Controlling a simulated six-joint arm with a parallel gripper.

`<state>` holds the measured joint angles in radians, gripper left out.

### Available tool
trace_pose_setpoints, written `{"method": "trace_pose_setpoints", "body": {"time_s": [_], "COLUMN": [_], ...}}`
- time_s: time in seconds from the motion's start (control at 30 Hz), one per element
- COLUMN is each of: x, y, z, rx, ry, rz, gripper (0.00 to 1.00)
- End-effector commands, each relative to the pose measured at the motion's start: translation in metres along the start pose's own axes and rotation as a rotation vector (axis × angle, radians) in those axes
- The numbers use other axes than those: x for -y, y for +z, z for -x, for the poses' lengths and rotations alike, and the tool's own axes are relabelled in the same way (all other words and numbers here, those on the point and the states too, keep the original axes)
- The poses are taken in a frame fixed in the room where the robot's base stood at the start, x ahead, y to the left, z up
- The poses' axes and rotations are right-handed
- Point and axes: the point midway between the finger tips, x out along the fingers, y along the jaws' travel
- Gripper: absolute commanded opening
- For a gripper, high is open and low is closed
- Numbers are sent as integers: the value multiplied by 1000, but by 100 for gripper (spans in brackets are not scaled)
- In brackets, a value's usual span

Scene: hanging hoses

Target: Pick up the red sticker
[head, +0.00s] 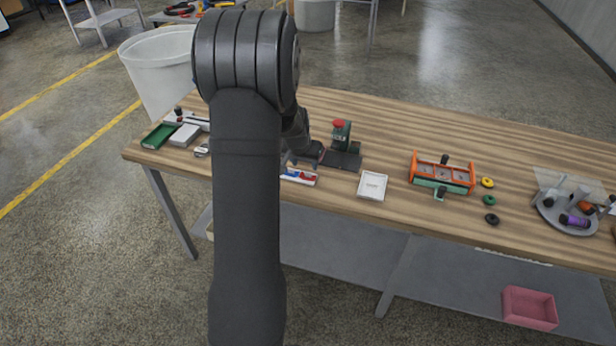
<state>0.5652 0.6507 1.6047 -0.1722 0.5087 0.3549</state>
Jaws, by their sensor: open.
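A small red piece (307,177), which looks like the red sticker, lies in a low white tray (300,181) near the front edge of the wooden table. A blue piece (291,173) lies to its left in the same tray. My gripper (303,152) is just behind and above the tray, partly hidden by my own arm. It is open, and I see nothing held in it. The fingertips are too small and covered to make out clearly, and the left end of the tray is hidden behind my arm.
A dark-green device with a red top (340,134) stands close behind the tray. A white labelled box (373,186) lies to the right, then an orange rack (442,174) and a round grey tray (567,215). A green tray (159,136) is at the left.

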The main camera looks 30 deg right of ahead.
Motion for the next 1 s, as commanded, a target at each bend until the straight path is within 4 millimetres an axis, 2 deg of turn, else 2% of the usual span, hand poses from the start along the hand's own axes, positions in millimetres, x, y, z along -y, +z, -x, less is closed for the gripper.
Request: {"method": "trace_pose_setpoints", "body": {"time_s": [0.1,0.33,0.63,0.97,1.0], "x": [0,0,-1,-1,-1], "y": [0,0,-2,-2,-2], "z": [-12,-25,-63,-68,-68], "rx": [0,1,0,-1,-1], "ry": [0,1,0,0,0], "rz": [0,0,1,0,0], "gripper": [47,47,47,47,41]}}
